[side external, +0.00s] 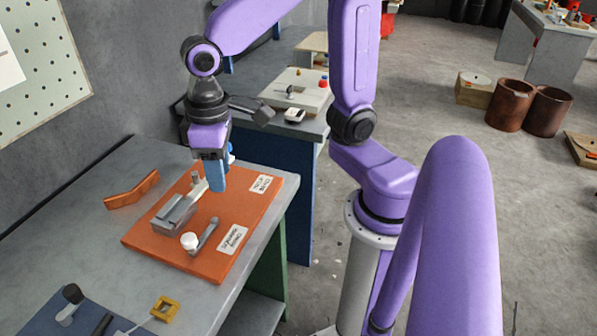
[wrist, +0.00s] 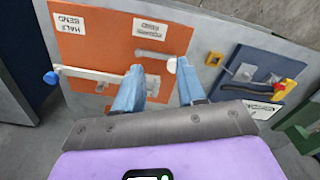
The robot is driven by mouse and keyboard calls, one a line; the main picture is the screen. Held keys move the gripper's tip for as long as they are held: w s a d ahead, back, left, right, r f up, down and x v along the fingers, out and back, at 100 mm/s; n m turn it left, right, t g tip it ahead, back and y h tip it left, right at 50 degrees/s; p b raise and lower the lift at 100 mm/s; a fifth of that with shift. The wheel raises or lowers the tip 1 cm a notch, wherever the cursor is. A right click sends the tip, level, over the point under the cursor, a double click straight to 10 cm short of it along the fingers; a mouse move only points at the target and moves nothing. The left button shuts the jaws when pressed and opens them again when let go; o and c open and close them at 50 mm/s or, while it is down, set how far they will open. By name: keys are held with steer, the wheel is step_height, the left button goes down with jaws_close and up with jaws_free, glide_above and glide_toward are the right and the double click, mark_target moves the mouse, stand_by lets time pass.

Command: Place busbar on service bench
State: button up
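A copper-coloured bent bar (side external: 132,190), likely the busbar, lies on the grey bench (side external: 130,158) at the left in the side external view. It is left of an orange board (side external: 215,255) and cannot be made out in the wrist view. My gripper (side external: 217,178) points down over the far part of the board. In the wrist view its two light-blue fingers are apart, with nothing held between them (wrist: 159,88). I cannot tell which bench is the service bench.
The orange board (wrist: 95,28) carries a grey fixture (side external: 178,212) and a white-knobbed lever (side external: 205,235). A dark blue panel (wrist: 275,72) and a yellow block (side external: 164,308) lie nearer the front. Another bench (side external: 265,130) with a pale tray (side external: 300,95) stands behind.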

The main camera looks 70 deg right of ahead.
steer(key=s+d+f+n, duration=0.1)
steer(key=s+d+n, duration=0.2)
steer(key=s, duration=0.3)
steer(key=s+d+f+n, duration=0.1)
steer(key=s+d+n, duration=0.2)
steer(key=s+n, duration=0.2)
steer(key=shift+s, duration=0.85)
